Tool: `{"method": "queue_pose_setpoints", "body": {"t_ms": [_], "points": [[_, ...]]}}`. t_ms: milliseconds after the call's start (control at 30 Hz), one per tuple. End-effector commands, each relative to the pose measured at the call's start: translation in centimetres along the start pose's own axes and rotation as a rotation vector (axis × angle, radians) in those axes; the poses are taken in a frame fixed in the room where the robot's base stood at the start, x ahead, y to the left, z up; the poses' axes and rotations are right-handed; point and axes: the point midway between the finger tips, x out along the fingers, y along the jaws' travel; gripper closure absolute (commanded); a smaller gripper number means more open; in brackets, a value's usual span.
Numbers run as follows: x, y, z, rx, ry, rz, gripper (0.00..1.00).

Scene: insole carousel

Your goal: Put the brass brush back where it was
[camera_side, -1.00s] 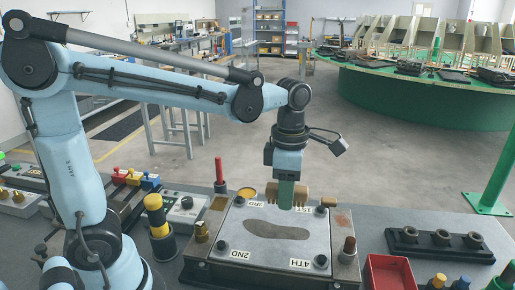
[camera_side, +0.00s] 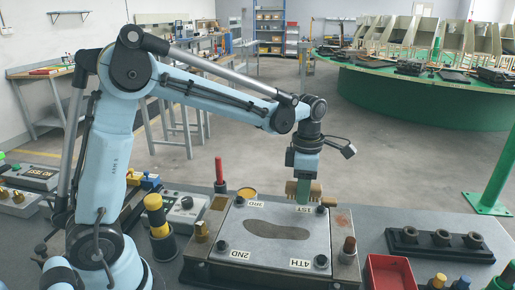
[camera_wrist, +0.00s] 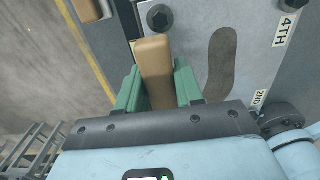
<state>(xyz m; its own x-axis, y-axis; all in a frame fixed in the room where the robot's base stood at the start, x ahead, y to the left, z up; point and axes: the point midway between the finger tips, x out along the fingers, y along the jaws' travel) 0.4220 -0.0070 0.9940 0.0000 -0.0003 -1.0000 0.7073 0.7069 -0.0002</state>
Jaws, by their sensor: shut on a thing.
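My gripper (camera_side: 304,196) is shut on the brass brush (camera_side: 316,189), a tan wooden block. In the side view the gripper points down at the far edge of the grey plate (camera_side: 290,238), near the 1ST label. In the wrist view the brush (camera_wrist: 154,62) sits between the green fingers of my gripper (camera_wrist: 155,80), across the plate's edge. Its bristles are hidden, and I cannot tell whether its underside touches anything. The plate has a dark insole shape (camera_side: 277,230) in its middle.
A dark knob (camera_wrist: 160,18) stands at the plate's corner, close to the brush. Another tan block (camera_wrist: 87,8) lies farther out. A red tray (camera_side: 388,262) and a black rack (camera_side: 440,243) stand to the right. A red-handled tool (camera_side: 219,172) stands behind the plate's left side.

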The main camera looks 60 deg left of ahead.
Motion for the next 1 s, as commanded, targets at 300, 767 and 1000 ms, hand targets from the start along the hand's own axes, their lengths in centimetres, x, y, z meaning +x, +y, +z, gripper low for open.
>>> {"method": "queue_pose_setpoints", "body": {"t_ms": [300, 767, 1000], "points": [[4.0, 6.1, -2.9, -0.006, 0.0, 0.0, 0.97], [7.7, 9.3, -4.4, 0.0, 0.0, 0.0, 0.97], [10.1, 9.2, -4.4, 0.0, 0.0, 0.0, 0.97]]}}
